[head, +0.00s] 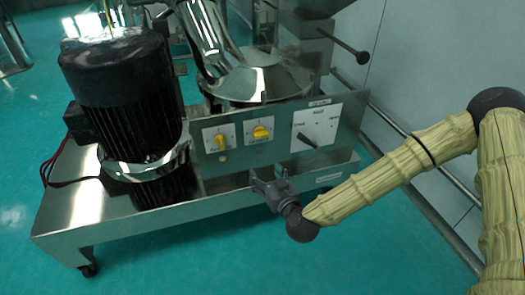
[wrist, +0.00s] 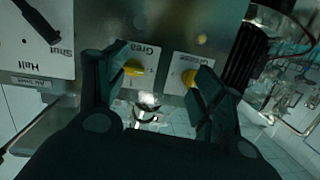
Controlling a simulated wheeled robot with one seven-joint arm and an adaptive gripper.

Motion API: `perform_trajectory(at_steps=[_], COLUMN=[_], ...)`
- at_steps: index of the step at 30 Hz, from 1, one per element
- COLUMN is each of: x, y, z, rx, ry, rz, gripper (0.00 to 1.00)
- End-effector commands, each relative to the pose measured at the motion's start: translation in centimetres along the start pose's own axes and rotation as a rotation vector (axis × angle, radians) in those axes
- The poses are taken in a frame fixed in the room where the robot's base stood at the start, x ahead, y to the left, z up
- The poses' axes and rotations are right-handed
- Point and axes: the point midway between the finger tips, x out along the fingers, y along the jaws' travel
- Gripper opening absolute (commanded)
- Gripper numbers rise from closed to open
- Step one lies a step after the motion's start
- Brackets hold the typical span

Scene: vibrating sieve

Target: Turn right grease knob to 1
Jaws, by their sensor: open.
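The right grease knob (head: 261,132) is yellow, on a white plate on the grey control panel (head: 236,165), beside the larger dial plate. It also shows in the wrist view (wrist: 133,68), at the left finger, which partly overlaps its plate. The left grease knob (head: 219,142) is a similar yellow knob; in the wrist view it is on the right (wrist: 188,77), near the other finger. My gripper (head: 270,181) is open with nothing between its fingers (wrist: 161,62). In the head view it is in front of the panel's lower part, below the right knob. Contact cannot be told.
A white dial plate (head: 328,117) with a black lever is right of the knobs; the lever (wrist: 36,18) shows top left in the wrist view. A large black motor (head: 122,95) stands left on the steel base (head: 75,212). The green floor in front is clear.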

Motion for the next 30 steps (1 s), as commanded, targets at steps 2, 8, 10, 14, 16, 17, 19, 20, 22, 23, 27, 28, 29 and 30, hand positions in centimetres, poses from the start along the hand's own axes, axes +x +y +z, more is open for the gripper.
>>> perform_trajectory(at_steps=[2,8,10,14,16,17,19,20,22,23,27,28,29,30], x=[1.2,2.1,2.4,3.5,4.4,4.8,6.0,6.5,7.6,8.1,10.1,10.5,10.9,11.3], y=[1.4,3.1,3.2,3.4,3.5,3.5,3.6,3.6,3.7,3.8,3.9,3.9,3.9,4.0], z=[-1.1,-4.0,-4.4,-4.6,-4.7,-4.8,-4.9,-5.0,-5.2,-5.3,-5.6,-5.7,-5.8,-5.9], rx=[-0.021,-0.056,-0.060,-0.062,-0.061,-0.061,-0.061,-0.061,-0.060,-0.060,-0.060,-0.060,-0.060,-0.061], ry=[0.073,0.164,0.174,0.175,0.174,0.174,0.174,0.174,0.174,0.174,0.172,0.173,0.173,0.172], rz=[0.037,0.087,0.093,0.095,0.095,0.095,0.094,0.094,0.094,0.094,0.093,0.093,0.093,0.092], gripper=[0.68,0.68,0.68,0.68,0.68,0.68,0.68,0.68,0.68,0.68,0.68,0.68,0.68,0.68])
